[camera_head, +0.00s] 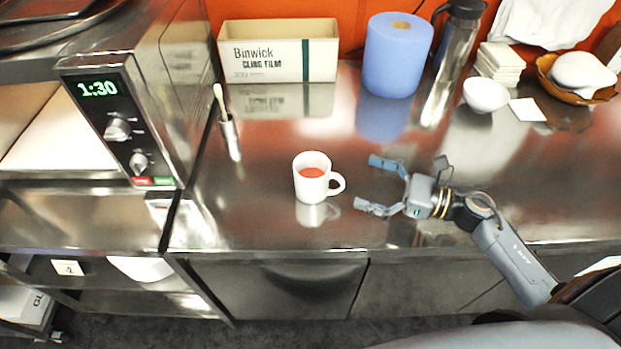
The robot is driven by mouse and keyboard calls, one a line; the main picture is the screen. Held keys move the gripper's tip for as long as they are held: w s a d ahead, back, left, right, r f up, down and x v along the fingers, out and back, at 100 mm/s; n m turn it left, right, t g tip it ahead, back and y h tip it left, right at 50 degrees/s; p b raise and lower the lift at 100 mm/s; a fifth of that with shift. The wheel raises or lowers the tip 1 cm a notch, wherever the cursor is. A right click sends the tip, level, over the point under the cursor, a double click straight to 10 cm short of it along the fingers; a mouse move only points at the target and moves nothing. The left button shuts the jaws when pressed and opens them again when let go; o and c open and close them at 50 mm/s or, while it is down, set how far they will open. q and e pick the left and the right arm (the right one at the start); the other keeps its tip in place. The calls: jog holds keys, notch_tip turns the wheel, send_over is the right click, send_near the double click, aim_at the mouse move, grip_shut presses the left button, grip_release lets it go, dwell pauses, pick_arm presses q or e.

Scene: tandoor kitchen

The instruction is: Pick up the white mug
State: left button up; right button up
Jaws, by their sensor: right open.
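The white mug (311,187) stands upright on the steel counter (262,215), with a red-orange liquid or filling inside. Its handle points right. My right gripper (365,184) is open and empty, just to the right of the mug, with its two fingers pointing left toward the handle. A small gap shows between the fingertips and the handle. My left gripper is not in view.
A cling film box (277,52), a blue paper roll (397,56) and a steel flask (453,50) stand at the back. A slim holder with a brush (229,130) and an oven (137,110) are left. A white bowl (486,96) is back right. Counter around the mug is clear.

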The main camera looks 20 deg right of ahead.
aim_at(296, 161)
jog(key=x, duration=0.2)
jog(key=p+x, duration=0.1)
jog(key=x, duration=0.2)
jog(key=shift+r, duration=0.2)
jog(key=shift+w+a+f+p, duration=0.1)
jog(key=shift+w+a+p, duration=0.25)
jog(key=shift+a, duration=0.1)
jog(key=shift+w+a+p, duration=0.15)
jog(key=shift+a+p, duration=0.15)
jog(key=shift+p, duration=0.05)
jog(key=p+x, duration=0.2)
jog(key=x, duration=0.1)
jog(key=shift+w+a, duration=0.1)
jog(key=shift+a, duration=0.3)
jog(key=shift+w+a+f, duration=0.1)
jog(key=shift+w+a, duration=0.15)
jog(key=shift+a, duration=0.15)
jog(key=shift+d, duration=0.1)
jog(key=c, duration=1.7)
jog(key=shift+r, duration=0.2)
